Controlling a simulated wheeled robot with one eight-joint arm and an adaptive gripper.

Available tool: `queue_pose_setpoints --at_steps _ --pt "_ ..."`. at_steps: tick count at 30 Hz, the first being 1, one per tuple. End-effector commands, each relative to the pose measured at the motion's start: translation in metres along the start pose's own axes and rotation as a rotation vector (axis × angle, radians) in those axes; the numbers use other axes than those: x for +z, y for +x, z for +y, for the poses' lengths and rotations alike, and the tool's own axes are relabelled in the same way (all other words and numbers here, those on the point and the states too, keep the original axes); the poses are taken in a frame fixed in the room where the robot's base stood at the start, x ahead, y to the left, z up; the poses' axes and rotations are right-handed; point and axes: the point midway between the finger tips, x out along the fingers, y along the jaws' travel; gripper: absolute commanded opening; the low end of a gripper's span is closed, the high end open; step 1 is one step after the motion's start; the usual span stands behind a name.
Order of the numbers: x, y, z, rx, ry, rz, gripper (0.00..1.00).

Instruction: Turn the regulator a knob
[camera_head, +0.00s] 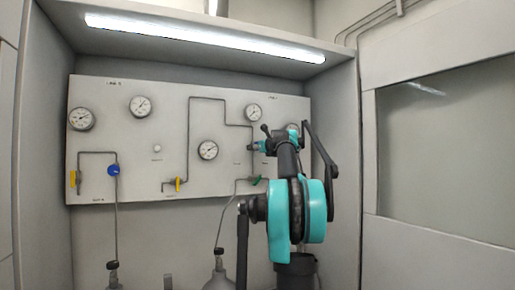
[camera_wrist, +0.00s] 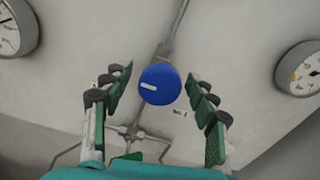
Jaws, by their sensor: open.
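In the wrist view a round blue knob (camera_wrist: 159,84) with a white mark stands on the panel between the spread fingers of my gripper (camera_wrist: 161,97). The fingers are open, with visible gaps on both sides of the knob. Another blue knob (camera_head: 113,169) shows at the panel's left side. I cannot tell which knob is regulator a.
The white panel (camera_head: 140,105) carries several gauges, including one (camera_head: 208,150) left of my gripper, and thin pipes. Yellow handles (camera_head: 73,179) sit at the left, and a green handle (camera_head: 256,180) below my gripper. A glass window (camera_head: 450,150) is at the right.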

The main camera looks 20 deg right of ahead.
Motion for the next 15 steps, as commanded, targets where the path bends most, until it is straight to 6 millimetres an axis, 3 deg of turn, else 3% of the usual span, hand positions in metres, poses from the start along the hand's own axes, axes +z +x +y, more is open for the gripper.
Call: queue_pose_setpoints --at_steps 8,15 --pt "0.0000 0.0007 0.0002 0.000 0.000 0.000 0.57" --pt "0.0000 0.0005 0.0002 0.000 0.000 0.000 0.27"
